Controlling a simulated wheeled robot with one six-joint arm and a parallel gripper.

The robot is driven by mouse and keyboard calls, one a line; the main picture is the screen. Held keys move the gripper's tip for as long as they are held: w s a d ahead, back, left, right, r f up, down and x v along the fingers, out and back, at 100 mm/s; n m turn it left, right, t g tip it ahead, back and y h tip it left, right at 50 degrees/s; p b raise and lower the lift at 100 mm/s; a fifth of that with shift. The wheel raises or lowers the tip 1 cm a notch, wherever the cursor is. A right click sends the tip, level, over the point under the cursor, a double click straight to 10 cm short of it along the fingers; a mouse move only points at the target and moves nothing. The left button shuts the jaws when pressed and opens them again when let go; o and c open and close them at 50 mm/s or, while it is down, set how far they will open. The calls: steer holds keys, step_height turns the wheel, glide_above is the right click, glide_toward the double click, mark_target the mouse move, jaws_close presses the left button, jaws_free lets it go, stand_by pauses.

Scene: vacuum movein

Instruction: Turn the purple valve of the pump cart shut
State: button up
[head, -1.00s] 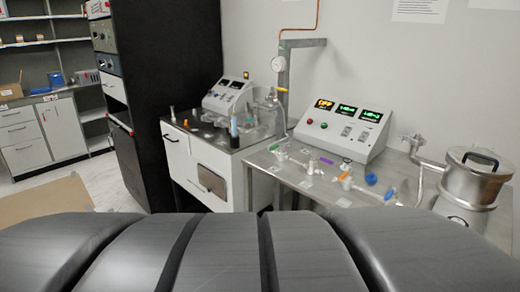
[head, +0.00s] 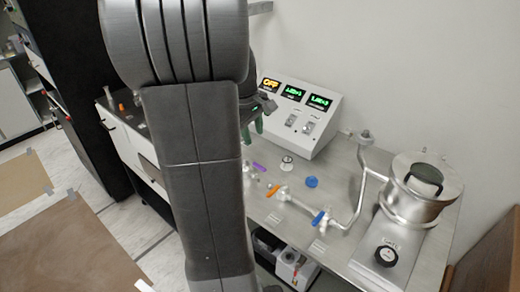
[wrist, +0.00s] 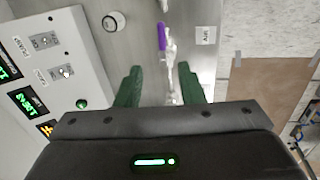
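The purple valve handle (head: 259,167) is on the metal-topped pump cart (head: 345,255), just right of my arm in the head view. In the wrist view the purple handle (wrist: 162,37) lies upright in the picture, roughly along the pale tubing beside it. My gripper (wrist: 160,82) has two green fingers spread apart with nothing held between them. The handle is beyond the fingertips, apart from them. In the head view my gripper (head: 252,128) is partly hidden behind my arm, above the cart near the control box.
The control box (head: 300,118) with lit displays stands at the cart's back. An orange valve handle (head: 273,190), a blue valve handle (head: 319,217) and a blue knob (head: 311,182) are near the purple one. A metal vessel (head: 418,190) stands at right.

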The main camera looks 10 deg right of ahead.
mark_target(260, 166)
steer(key=f, duration=0.4)
steer(key=d+f, duration=0.1)
steer(key=f, duration=0.3)
steer(key=w+d+f+p, duration=0.1)
steer(key=f, duration=0.4)
steer(key=shift+w, duration=0.1)
steer(key=shift+c, duration=0.2)
jaws_close()
